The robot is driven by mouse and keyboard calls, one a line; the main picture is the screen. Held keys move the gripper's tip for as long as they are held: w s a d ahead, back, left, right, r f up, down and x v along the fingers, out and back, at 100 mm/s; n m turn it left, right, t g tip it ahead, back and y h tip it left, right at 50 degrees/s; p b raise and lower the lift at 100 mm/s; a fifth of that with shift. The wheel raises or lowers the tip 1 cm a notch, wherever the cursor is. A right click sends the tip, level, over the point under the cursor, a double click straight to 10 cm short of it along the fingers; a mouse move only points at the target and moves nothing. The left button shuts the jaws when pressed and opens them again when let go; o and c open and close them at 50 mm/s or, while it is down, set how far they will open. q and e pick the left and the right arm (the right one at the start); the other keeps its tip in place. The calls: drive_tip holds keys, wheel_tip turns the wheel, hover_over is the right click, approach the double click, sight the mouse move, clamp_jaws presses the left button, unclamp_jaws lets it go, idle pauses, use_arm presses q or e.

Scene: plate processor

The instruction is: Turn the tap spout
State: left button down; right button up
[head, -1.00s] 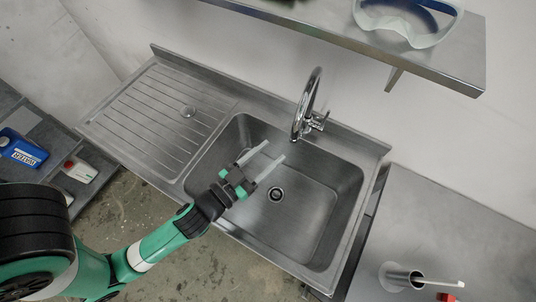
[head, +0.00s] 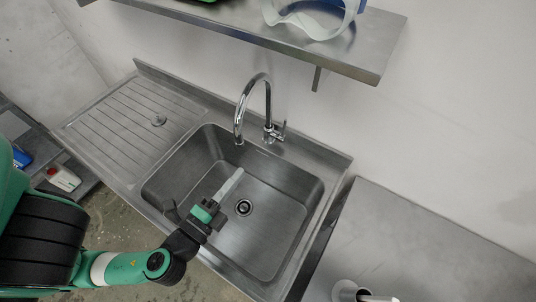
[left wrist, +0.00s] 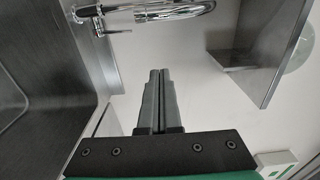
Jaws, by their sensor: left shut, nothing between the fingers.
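The chrome tap (head: 270,134) stands at the back rim of the steel sink (head: 213,150). Its arched spout (head: 243,105) curves to the left and its tip hangs over the basin. My left gripper (head: 238,174) is over the basin, shut and empty, below the spout and apart from it in the head view. In the left wrist view the closed fingers (left wrist: 158,100) point toward the wall, and the tap spout (left wrist: 165,10) crosses the top of the picture beyond them. My right gripper is not in view.
A wall shelf (head: 350,58) with clear goggles (head: 318,20) hangs above and behind the sink. A ribbed drainboard (head: 118,125) lies to the left. A steel counter (head: 400,240) with a small cup (head: 345,291) is at the right.

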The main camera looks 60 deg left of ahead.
use_arm(q)
drive_tip(key=w+a+p, duration=0.4)
drive_tip(key=a, duration=0.4)
drive_tip(key=shift+w, duration=0.35)
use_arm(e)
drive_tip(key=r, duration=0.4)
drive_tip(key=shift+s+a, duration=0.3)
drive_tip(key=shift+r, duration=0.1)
